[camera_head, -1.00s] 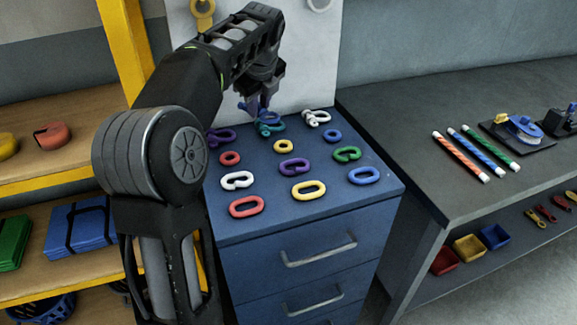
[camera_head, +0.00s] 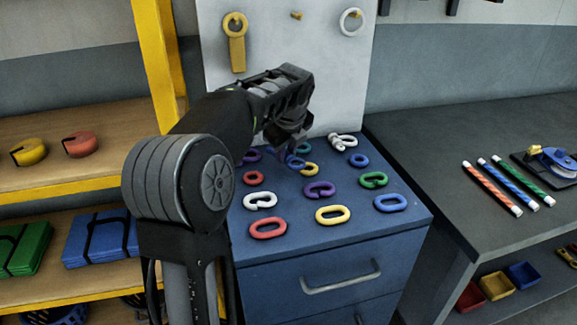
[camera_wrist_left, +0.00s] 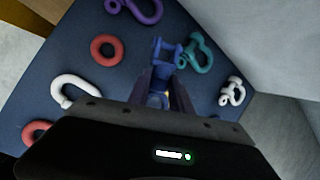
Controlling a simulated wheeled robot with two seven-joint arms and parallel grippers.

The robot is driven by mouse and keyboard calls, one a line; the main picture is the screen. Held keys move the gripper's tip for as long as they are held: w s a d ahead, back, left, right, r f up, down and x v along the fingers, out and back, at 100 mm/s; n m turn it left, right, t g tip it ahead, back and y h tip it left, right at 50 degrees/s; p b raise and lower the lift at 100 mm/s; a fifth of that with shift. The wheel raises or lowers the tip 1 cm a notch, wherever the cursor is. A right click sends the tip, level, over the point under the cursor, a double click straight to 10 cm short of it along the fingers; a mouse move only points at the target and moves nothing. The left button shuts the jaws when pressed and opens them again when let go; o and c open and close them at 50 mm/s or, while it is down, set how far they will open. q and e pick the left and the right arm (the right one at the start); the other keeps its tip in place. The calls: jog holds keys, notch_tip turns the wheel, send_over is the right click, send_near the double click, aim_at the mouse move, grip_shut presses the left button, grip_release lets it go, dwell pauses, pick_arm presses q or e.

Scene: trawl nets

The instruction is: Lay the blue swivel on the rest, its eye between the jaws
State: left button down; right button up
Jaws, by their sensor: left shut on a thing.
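My left gripper (camera_head: 291,147) hangs over the back of the blue cabinet top and is shut on the blue swivel (camera_head: 294,161). In the left wrist view the blue swivel (camera_wrist_left: 166,52) sticks out past the fingertips (camera_wrist_left: 165,85), close beside the teal shackle (camera_wrist_left: 198,53). I cannot tell whether the swivel touches the cabinet top. A black stand with blue and yellow parts (camera_head: 556,160) is on the grey bench at the right; I cannot tell whether it is the rest or where its jaws are. My right gripper is not in view.
The blue cabinet top (camera_head: 400,218) carries several coloured rings, links and shackles, including a white shackle (camera_head: 343,141). A white board (camera_head: 275,50) stands behind it. Striped rods (camera_head: 510,182) lie on the grey bench (camera_head: 430,150), whose left part is bare.

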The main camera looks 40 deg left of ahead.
aim_at(287, 158)
pick_arm(q)
jog(key=shift+f, duration=1.9)
jog(key=shift+f, duration=0.1)
jog(key=c, duration=1.2)
grip_release()
jog(key=shift+o, duration=0.2)
jog(key=v, duration=1.2)
jog(key=shift+c, duration=0.6)
